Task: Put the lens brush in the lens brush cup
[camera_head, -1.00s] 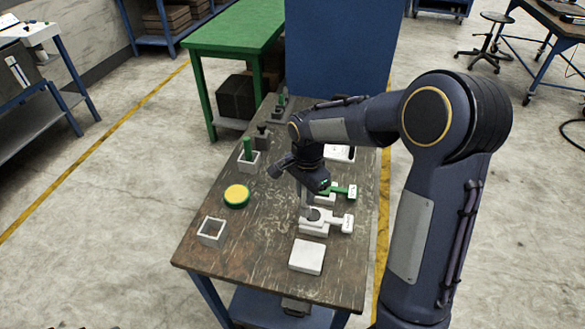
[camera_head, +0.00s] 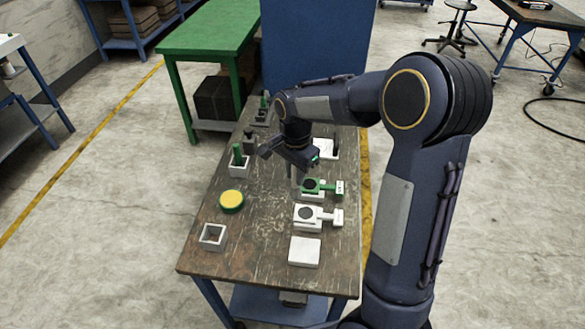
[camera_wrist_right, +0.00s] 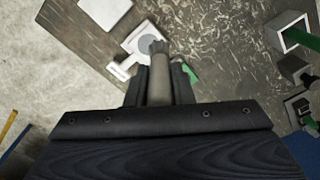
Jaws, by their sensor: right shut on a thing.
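The lens brush (camera_wrist_right: 159,82) is a grey cylinder between the fingers of my right gripper (camera_wrist_right: 160,88) in the wrist view. My right gripper (camera_head: 298,166) is shut on it and holds it pointing down over the right half of the table; in the head view the brush (camera_head: 295,184) shows below the fingers. An open, empty white square cup (camera_head: 212,237) stands at the table's front left. Another white square cup (camera_head: 239,170) further back holds a green upright thing. No label shows which is the lens brush cup. My left gripper is out of view.
A white block (camera_head: 305,251) lies in front. The middle front of the table is clear.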

